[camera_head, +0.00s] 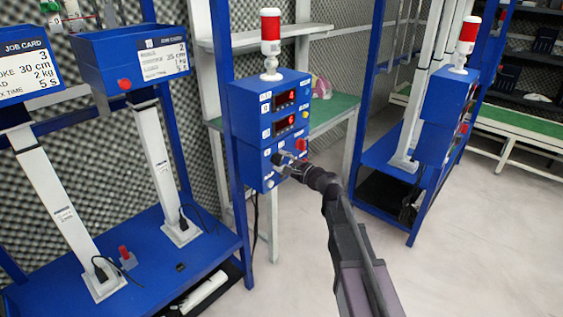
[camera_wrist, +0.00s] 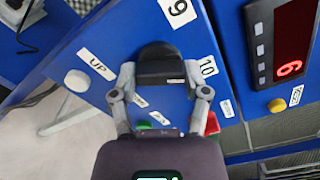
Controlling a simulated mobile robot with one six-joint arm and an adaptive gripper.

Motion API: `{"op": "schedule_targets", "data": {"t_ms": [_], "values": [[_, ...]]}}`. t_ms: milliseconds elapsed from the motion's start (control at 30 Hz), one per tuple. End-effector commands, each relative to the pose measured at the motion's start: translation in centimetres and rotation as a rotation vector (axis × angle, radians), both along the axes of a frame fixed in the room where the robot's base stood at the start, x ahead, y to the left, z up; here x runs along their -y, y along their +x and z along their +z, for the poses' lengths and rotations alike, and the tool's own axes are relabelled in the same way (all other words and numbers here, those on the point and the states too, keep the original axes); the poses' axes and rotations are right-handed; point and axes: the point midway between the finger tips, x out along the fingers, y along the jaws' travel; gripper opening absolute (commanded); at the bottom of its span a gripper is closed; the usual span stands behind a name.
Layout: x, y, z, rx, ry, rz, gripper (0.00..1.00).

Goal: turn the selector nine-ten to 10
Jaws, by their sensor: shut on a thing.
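The selector nine-ten shows in the wrist view as a dark knob (camera_wrist: 158,55) on the blue panel. A "9" label (camera_wrist: 179,11) sits above it and a "10" label (camera_wrist: 208,68) to its right. My gripper (camera_wrist: 160,78) is shut on the knob, with one finger on either side. I cannot tell which label the knob points to. In the head view my gripper (camera_head: 287,163) is at the lower front of the blue control box (camera_head: 243,112), and it hides most of the knob there.
A white button (camera_wrist: 77,80) beside an "UP" label, a green button (camera_wrist: 143,126), a red control (camera_wrist: 212,124) and a yellow button (camera_wrist: 277,105) are close by. A red digit display (camera_wrist: 288,40) is at right. A red-and-white beacon (camera_head: 270,35) tops the box.

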Motion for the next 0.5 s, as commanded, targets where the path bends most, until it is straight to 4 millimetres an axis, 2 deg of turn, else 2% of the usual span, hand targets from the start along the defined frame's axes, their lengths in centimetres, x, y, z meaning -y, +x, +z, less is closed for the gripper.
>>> {"op": "schedule_targets", "data": {"t_ms": [500], "values": [[-0.12, 0.10, 0.05, -0.034, 0.029, 0.001, 0.12]]}}
